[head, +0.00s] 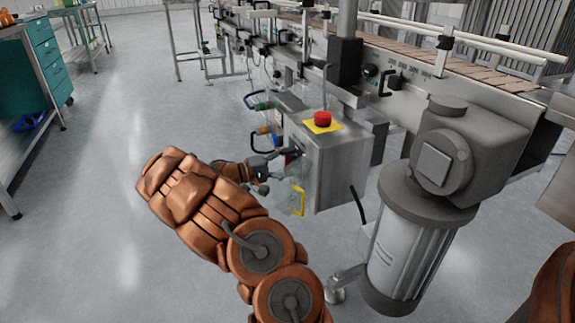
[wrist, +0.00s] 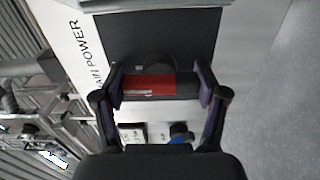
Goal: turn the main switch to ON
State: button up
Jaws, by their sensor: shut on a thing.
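The main switch is a red handle (wrist: 148,84) on a black plate (wrist: 150,35), beside a white label (wrist: 76,50) reading "MAIN POWER", the first word partly cut off. My gripper (wrist: 160,88) has one dark-purple finger at each end of the handle and is shut on it. The handle lies crosswise in the wrist view; I see no ON or OFF mark. In the head view my gripper (head: 282,157) is at the left face of the steel control box (head: 342,175), where only a little red shows. The arm hides most of the switch there.
A red mushroom button (head: 322,118) on a yellow plate tops the box. A yellow-edged panel (head: 298,200) is below my gripper. A large grey motor (head: 410,235) stands to the right and a conveyor (head: 440,62) runs behind. The floor on the left is open.

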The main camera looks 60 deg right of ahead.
jog(key=o, duration=1.2)
jog(key=shift+c, duration=0.2)
jog(key=v, duration=1.2)
jog(key=shift+r, duration=0.1)
